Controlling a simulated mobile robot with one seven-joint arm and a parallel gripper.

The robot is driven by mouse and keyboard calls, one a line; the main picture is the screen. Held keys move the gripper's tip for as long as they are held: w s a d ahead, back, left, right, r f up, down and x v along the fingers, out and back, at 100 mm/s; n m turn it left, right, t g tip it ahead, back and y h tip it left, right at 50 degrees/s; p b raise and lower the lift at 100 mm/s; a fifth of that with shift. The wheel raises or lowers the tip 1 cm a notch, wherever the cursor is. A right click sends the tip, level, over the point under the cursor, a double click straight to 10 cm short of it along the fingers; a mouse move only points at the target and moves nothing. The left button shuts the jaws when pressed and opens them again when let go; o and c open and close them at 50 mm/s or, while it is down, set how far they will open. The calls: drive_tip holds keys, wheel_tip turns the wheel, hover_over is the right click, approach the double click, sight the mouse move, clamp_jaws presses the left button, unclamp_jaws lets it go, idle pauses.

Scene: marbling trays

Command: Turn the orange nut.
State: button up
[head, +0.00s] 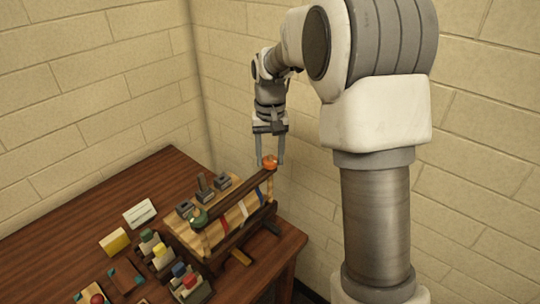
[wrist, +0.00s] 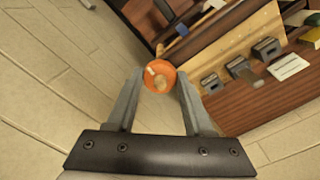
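The orange nut (head: 270,161) sits at the far right end of the dark bar of a wooden rack (head: 233,198). In the wrist view the orange nut (wrist: 158,80) is round, with a pale mark and a lighter centre. My gripper (head: 270,164) points down with one finger on each side of the nut. In the wrist view my gripper (wrist: 160,76) has its fingers apart, with the nut between the tips. A narrow gap seems to show on each side, though contact is hard to judge.
Grey blocks (head: 222,182) stand along the rack's left side. A white card (head: 140,213), a yellow block (head: 115,241) and small caddies lie on the table. The brick wall is close behind.

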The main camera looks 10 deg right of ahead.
clamp_jaws()
drive_tip(key=shift+m, duration=0.4)
drive_tip(key=m, duration=0.3)
drive_tip(key=shift+p, duration=0.4)
drive_tip(key=m, duration=0.3)
drive_tip(key=shift+m+p, duration=0.35)
drive_tip(key=shift+m, duration=0.05)
drive_tip(key=m+p, duration=0.1)
drive_tip(key=m, duration=0.3)
drive_tip(key=shift+r, duration=0.1)
drive_tip(key=shift+m+p, duration=0.5)
drive_tip(key=shift+m, duration=1.1)
